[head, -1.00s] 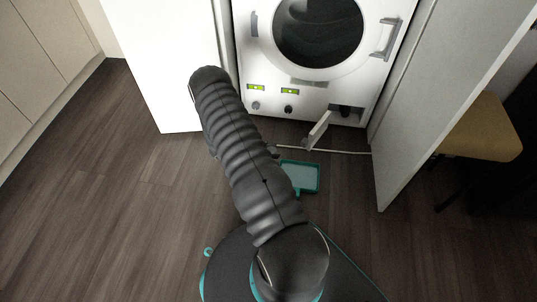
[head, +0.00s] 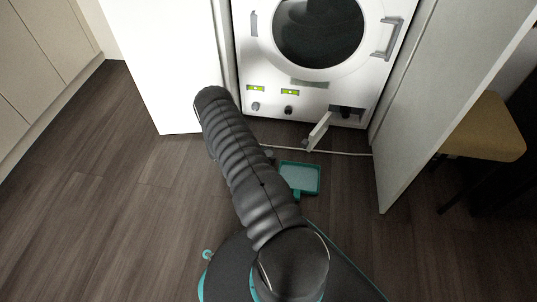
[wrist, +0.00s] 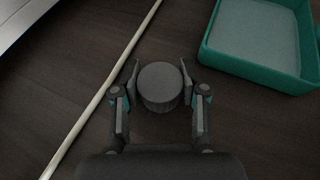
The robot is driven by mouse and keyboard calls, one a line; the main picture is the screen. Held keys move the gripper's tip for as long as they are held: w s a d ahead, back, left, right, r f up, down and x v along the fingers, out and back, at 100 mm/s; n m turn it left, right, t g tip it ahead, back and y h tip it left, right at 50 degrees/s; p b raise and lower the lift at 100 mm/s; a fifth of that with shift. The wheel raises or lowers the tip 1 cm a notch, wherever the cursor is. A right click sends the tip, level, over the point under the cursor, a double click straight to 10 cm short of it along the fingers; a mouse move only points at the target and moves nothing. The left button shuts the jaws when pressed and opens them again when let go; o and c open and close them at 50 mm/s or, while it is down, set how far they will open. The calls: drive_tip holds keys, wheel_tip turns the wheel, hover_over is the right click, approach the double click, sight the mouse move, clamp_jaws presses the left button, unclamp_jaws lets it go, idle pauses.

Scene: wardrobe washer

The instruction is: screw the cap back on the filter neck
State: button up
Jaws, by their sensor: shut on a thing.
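The cap (wrist: 160,85), a short dark grey cylinder, sits between the two fingers of my gripper (wrist: 159,84) in the wrist view. The fingers are closed on its left and right sides. I cannot tell whether the cap touches the floor or is just above it. In the head view my arm hides the cap and most of the gripper. The filter neck is in the dark recess (head: 346,112) at the washer's lower right; its details are too small to tell. The recess's small white flap (head: 319,131) hangs open.
A teal tray (head: 313,178) lies on the floor before the washer (head: 320,95), right of the gripper in the wrist view (wrist: 211,57). A white cable (wrist: 104,88) runs along the floor to the left. Wardrobe doors stand open left (head: 170,70) and right (head: 425,125).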

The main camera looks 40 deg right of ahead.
drive_tip(key=shift+f, duration=0.15)
drive_tip(key=o, duration=1.3)
